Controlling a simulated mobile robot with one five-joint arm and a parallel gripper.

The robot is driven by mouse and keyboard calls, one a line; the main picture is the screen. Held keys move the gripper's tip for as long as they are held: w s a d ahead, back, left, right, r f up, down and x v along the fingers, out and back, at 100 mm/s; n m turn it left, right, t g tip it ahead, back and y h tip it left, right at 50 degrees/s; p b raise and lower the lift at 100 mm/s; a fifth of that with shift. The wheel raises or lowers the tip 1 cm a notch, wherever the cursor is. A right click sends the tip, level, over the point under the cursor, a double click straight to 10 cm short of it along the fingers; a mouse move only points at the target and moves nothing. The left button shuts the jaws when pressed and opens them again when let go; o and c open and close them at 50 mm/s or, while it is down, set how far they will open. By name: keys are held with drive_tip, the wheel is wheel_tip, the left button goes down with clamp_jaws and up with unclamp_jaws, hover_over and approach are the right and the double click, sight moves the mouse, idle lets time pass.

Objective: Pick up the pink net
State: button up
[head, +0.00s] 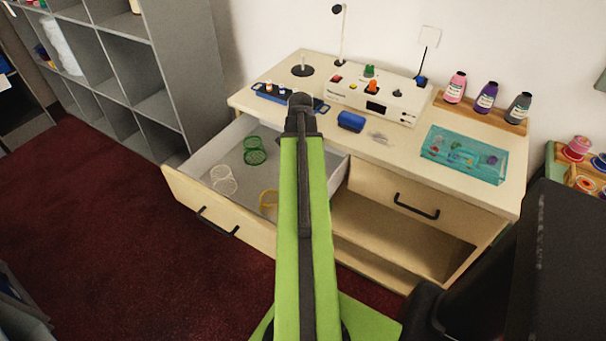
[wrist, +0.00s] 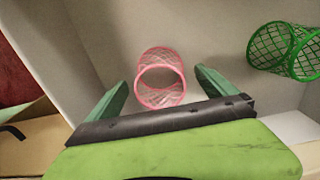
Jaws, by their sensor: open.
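The pink net (wrist: 161,78) is an open mesh cylinder with pink rims, lying in the open drawer. In the wrist view it shows between and just beyond the fingertips of my gripper (wrist: 160,80), which is open and empty. I cannot tell its exact depth from the fingers.
A green net (wrist: 287,50) lies to the right in the wrist view; it also shows farther back in the drawer (head: 254,151). A yellow net (head: 269,198) is partly hidden by my arm. The drawer's pale walls (head: 215,146) surround the nets.

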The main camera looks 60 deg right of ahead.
wheel_tip(320, 180, down, 3)
drive_tip(key=shift+f+b, duration=0.2)
drive_tip(key=shift+b, duration=0.8)
drive_tip(key=shift+r, duration=0.2)
drive_tip(key=shift+c, duration=0.4)
drive_tip(key=c, duration=1.3)
wheel_tip(320, 180, up, 10)
drive_tip(key=p, duration=1)
drive_tip(key=shift+r+p, duration=0.15)
drive_tip(key=shift+p, duration=0.2)
drive_tip(key=shift+c, duration=0.2)
